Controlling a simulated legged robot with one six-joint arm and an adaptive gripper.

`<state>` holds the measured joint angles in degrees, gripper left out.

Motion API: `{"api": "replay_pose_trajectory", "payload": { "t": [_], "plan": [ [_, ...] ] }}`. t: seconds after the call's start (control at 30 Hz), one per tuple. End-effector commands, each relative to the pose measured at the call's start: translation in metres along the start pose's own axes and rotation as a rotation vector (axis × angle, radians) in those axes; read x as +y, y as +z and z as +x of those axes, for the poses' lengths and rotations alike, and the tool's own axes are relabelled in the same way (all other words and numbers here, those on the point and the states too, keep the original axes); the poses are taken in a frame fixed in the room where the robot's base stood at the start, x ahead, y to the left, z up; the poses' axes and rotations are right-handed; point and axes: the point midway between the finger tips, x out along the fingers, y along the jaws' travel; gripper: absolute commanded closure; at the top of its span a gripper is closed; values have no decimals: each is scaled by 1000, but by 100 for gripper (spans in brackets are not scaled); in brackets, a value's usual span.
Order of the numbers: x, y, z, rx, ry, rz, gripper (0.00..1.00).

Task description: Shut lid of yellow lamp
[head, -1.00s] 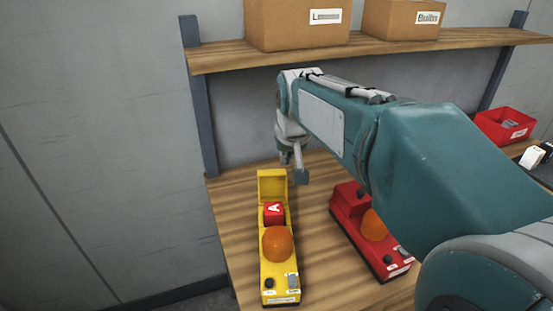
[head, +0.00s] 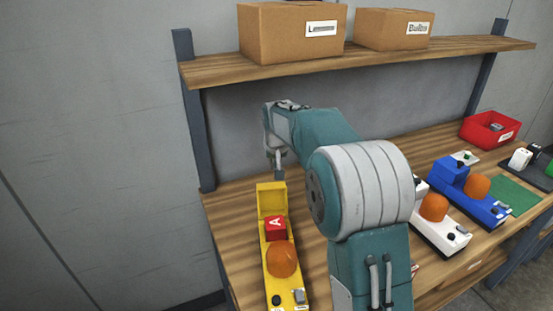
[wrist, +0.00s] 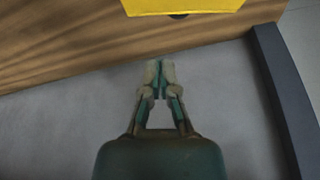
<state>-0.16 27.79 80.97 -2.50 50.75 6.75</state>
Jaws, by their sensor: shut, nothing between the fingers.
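The yellow lamp (head: 280,285) stands on the wooden bench, with an orange dome and a red block marked A (head: 275,228) in its open compartment. Its yellow lid (head: 271,199) stands upright at the far end. In the head view my gripper (head: 279,172) is just behind the raised lid, above the back of the bench. In the wrist view my gripper (wrist: 160,64) is shut and empty, and a yellow part of the lamp (wrist: 185,5) shows at the top edge, apart from the fingertips.
A white lamp (head: 440,232) and a blue lamp (head: 468,195) stand to the right, partly behind my arm. A red bin (head: 489,130) is at the back right. A shelf (head: 350,60) with two cardboard boxes (head: 291,33) hangs above the bench. A dark post (head: 195,120) stands at left.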

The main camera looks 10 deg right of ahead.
Motion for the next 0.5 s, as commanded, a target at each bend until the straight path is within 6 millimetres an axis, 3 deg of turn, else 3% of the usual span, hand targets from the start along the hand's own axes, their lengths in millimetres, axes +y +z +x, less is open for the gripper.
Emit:
{"api": "replay_pose_trajectory", "payload": {
  "t": [0.3, 0.5],
  "plan": [
    [0, 0, 47, -1, 0, 0, 100],
    [1, 19, 28, 2, -1, 0, 100]
  ]
}}
